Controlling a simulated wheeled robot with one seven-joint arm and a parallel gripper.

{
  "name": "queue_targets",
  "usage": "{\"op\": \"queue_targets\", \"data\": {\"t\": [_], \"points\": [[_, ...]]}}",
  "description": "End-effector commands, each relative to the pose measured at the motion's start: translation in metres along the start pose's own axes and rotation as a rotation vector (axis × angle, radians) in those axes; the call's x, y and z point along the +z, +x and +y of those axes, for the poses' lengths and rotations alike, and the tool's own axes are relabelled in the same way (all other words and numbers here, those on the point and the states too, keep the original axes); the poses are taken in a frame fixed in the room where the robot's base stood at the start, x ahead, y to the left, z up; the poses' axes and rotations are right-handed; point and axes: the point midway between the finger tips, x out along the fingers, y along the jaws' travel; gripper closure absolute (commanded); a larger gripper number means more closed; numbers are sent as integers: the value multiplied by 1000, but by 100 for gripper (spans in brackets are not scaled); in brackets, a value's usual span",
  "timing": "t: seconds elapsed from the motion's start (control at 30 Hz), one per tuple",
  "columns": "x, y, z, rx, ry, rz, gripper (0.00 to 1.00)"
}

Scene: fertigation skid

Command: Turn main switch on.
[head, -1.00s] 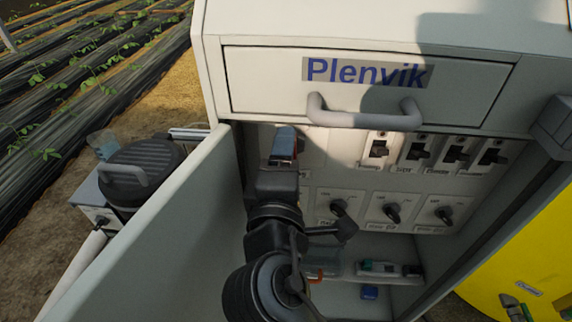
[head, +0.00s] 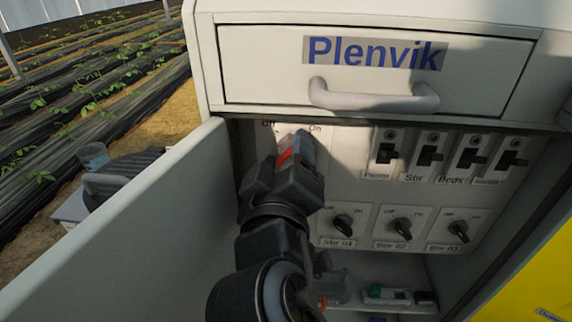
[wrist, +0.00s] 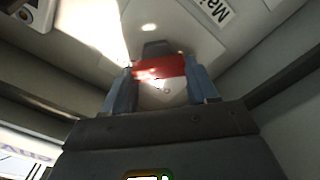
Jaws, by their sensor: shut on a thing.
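The main switch sits at the upper left of the panel, between its "Off" (head: 268,124) and "On" (head: 315,128) labels. My gripper (head: 296,150) covers most of it and leans to the right, its tip close under "On". In the wrist view, my gripper's blue-grey fingers (wrist: 160,84) are shut around the red main switch handle (wrist: 165,67). Part of the "Main" label (wrist: 217,11) shows above it. The switch base is mostly hidden in the head view, so I cannot read its exact angle.
The open cabinet door (head: 130,225) stands close left of my arm. A drawer handle (head: 373,97) juts out above. Several toggle switches (head: 430,157) and three rotary knobs (head: 401,227) are to the right. A shelf below holds small items (head: 385,294).

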Motion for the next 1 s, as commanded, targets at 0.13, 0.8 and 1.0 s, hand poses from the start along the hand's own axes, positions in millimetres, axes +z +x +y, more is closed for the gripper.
{"op": "queue_targets", "data": {"t": [0.13, 0.8, 1.0], "points": [[1, 4, 4, 10, 39, -1, 72], [1, 5, 5, 10, 61, -2, 30], [0, 3, 3, 6, 60, -1, 16]]}}
